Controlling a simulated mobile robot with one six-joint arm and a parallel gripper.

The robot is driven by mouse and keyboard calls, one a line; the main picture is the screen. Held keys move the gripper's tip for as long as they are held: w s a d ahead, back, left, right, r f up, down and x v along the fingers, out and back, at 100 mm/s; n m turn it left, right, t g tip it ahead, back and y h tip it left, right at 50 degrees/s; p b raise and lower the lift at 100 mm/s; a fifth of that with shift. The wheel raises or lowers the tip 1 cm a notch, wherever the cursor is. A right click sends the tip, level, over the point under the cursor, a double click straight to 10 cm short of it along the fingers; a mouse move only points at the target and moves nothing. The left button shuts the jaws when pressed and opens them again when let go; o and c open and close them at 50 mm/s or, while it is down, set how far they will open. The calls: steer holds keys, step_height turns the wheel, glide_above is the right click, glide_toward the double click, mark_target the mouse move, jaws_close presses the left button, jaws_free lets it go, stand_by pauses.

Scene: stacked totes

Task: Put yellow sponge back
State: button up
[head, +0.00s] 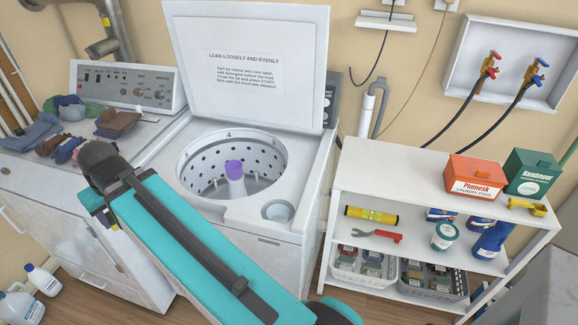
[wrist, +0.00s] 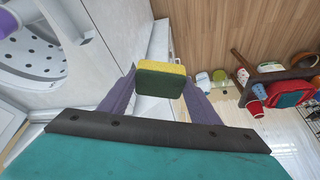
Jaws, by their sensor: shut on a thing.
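In the wrist view, my gripper (wrist: 161,82) is shut on the yellow sponge (wrist: 160,67). The sponge has a yellow body and a dark green face turned to the camera. It sits between the two purple-grey fingertips, held clear of the floor beside a white cabinet or machine side. In the head view, my teal arm crosses the lower left in front of the washer and hides most of the gripper. The sponge cannot be made out clearly there.
The washer (head: 262,210) stands open, its lid (head: 245,110) raised. A white shelf unit (head: 400,173) at right holds boxes, a level, a wrench, cans and baskets. Folded clothes (head: 60,128) lie on the left machine. Bottles (head: 40,280) stand on the floor. The wrist view shows wooden floor (wrist: 215,30).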

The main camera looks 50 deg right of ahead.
steer(key=shift+w+d, duration=0.15)
steer(key=shift+d, duration=0.05)
stand_by(0.3)
steer(key=shift+m, duration=0.3)
